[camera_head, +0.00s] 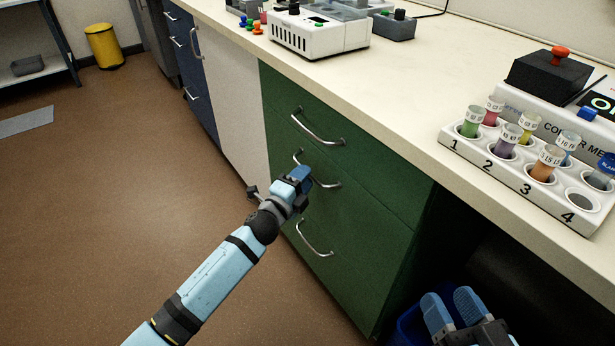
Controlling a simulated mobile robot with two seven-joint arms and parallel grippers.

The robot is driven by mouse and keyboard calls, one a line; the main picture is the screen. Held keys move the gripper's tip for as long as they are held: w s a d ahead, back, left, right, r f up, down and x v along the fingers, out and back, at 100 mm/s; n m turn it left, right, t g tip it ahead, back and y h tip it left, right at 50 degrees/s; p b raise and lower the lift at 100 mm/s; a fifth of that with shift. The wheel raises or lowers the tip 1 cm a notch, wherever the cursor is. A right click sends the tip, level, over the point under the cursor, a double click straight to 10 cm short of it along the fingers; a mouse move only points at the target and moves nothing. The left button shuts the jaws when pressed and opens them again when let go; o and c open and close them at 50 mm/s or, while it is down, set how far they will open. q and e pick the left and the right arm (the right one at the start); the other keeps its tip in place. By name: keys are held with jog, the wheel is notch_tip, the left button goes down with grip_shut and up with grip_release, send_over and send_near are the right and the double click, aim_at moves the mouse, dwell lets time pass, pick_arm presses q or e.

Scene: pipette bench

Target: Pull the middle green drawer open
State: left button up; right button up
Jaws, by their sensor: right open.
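The green cabinet has three drawers, each with a curved metal handle, and all fronts look flush and closed. The middle green drawer (356,202) has its handle (327,184) partly hidden behind my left gripper (300,176). That gripper is at the handle, with its blue fingertip overlapping the middle of the bar. I cannot tell whether its fingers are around the bar or only in front of it. My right gripper (452,307) is low at the bottom right, open and empty, with two blue fingers apart.
Above and below are the top handle (318,129) and bottom handle (312,241). The pale countertop (430,75) overhangs the drawers and holds a vial rack (455,140) and a white device (318,36). A blue bin (408,325) is beside my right gripper. The brown floor (130,190) is clear.

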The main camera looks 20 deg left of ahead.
pick_arm(q)
jog(key=shift+x, duration=1.1)
pick_arm(e)
jog(key=shift+f, duration=0.4)
pick_arm(q)
grip_shut()
pick_arm(e)
jog(key=shift+r, duration=0.1)
